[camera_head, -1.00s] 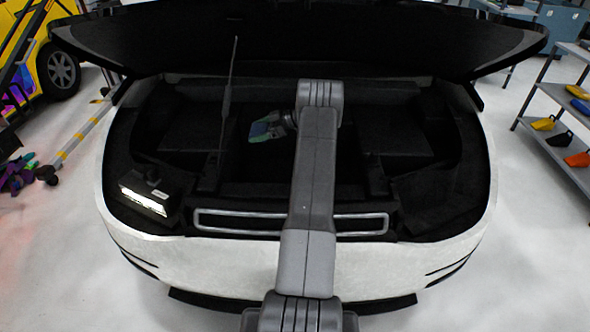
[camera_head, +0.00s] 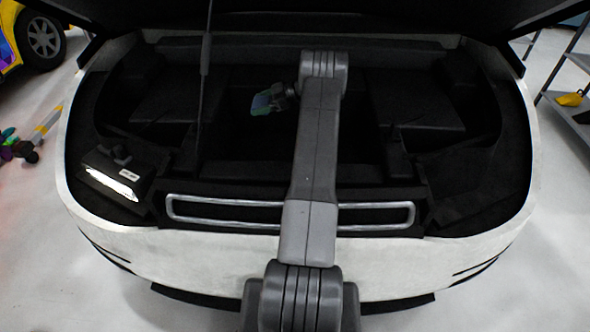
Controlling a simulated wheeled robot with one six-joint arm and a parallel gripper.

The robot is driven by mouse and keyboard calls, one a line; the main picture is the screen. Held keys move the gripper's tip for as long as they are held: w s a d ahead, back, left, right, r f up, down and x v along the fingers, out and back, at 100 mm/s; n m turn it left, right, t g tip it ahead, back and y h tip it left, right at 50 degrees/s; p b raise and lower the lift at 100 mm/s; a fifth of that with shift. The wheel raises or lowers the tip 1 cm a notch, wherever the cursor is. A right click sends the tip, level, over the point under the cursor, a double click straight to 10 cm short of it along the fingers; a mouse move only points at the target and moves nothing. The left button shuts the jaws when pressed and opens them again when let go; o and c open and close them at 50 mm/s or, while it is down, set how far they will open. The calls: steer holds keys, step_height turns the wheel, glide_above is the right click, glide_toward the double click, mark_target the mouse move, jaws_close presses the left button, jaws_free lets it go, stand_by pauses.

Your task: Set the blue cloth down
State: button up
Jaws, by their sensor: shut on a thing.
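My gripper (camera_head: 277,97) is over the dark open front compartment of the car (camera_head: 330,257), left of my forearm. It is small and dim in the head view. It is shut on a small blue-green piece, which looks like the blue cloth (camera_head: 261,104). The cloth is at the gripper's left end, above the dark well. I cannot tell whether it touches anything below. Part of my wrist is hidden behind my arm.
The raised hood (camera_head: 400,18) hangs over the compartment, with a thin strut (camera_head: 204,80) left of the gripper. A shelf (camera_head: 575,125) stands at the far right.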

steer(key=b, duration=0.6)
glide_above(266, 150)
step_height(266, 150, down, 8)
steer(key=r, duration=0.1)
steer(key=f, duration=1)
steer(key=shift+w+f, duration=0.3)
steer(key=shift+f, duration=0.05)
steer(key=shift+r, duration=0.1)
steer(key=shift+b, duration=0.3)
steer(key=shift+f+b, duration=0.45)
steer(key=shift+f, duration=0.05)
steer(key=shift+s+f, duration=0.1)
steer(key=o, duration=1)
steer(key=shift+s+f, duration=0.1)
steer(key=shift+c, duration=0.2)
